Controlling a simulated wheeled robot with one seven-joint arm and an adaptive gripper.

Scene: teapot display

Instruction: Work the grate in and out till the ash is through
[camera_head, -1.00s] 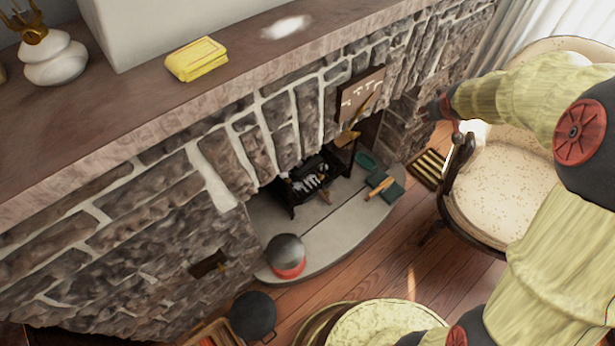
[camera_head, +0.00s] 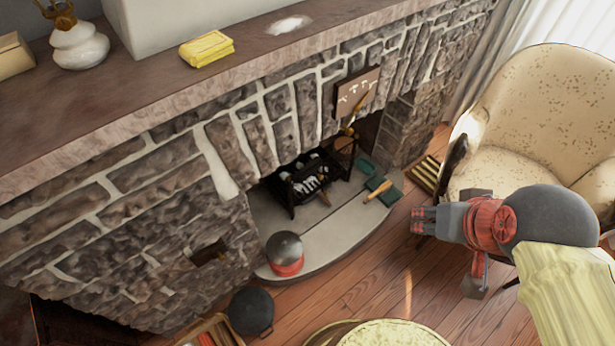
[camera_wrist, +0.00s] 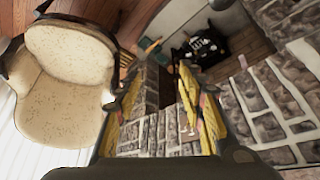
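The black grate (camera_head: 293,193) stands in the fireplace opening on the hearth, with pale grey lumps in it. It also shows near the top of the wrist view (camera_wrist: 222,52). I cannot tell from here how much ash lies in or under it. My gripper (camera_head: 418,220) is out over the wood floor beside the armchair, to the right of the hearth and well apart from the grate. In the wrist view my gripper (camera_wrist: 163,88) has its two yellow-padded fingers spread, with nothing between them.
The stone hearth (camera_head: 330,228) bears a dark pot with a red band (camera_head: 286,254) and a green dustpan-like item (camera_head: 384,190). A cream armchair (camera_head: 530,115) stands at right. A black pan (camera_head: 251,311) and a round yellowish-topped seat (camera_head: 395,335) are at front.

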